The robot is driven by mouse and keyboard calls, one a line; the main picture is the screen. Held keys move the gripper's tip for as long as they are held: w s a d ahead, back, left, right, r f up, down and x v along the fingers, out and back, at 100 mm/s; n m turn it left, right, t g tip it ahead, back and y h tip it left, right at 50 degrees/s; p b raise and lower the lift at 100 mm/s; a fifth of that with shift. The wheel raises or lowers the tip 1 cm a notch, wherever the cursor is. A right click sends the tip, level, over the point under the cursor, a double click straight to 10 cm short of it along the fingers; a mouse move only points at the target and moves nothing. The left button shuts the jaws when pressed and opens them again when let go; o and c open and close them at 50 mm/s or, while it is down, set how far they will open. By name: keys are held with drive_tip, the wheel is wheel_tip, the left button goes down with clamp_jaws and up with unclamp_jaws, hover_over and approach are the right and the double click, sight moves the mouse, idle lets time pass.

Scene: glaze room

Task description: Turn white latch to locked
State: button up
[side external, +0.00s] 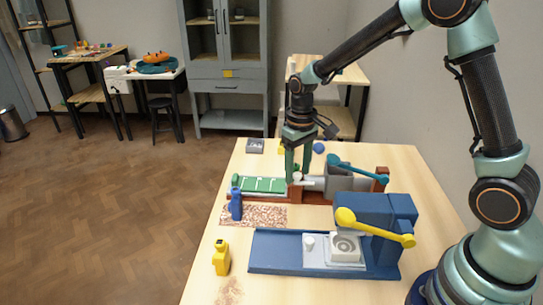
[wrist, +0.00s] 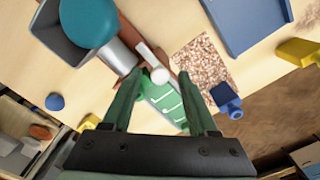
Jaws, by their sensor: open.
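My gripper (side external: 299,172) is open, pointing down over the far fixture, which has a brown base (side external: 318,198), a green plate with white marks (side external: 262,185) and a teal lever (side external: 358,170). A white latch (wrist: 150,58), a short bar with a round knob, shows in the wrist view beside the green plate (wrist: 163,100). Its knob appears between my two fingertips (wrist: 161,76); I cannot tell whether either finger touches it. In the side view the latch (side external: 297,177) is partly hidden by my fingers. Its locked or unlocked state is not readable.
A nearer blue fixture (side external: 275,251) has a yellow lever (side external: 375,228) and a white knob (side external: 308,243). A yellow bottle (side external: 221,258) stands at the front left.

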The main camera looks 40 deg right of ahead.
clamp_jaws()
drive_tip(key=shift+n, duration=0.3)
drive_tip(key=n, duration=1.3)
drive_tip(key=shift+r, duration=0.1)
drive_tip(key=shift+n, duration=2.1)
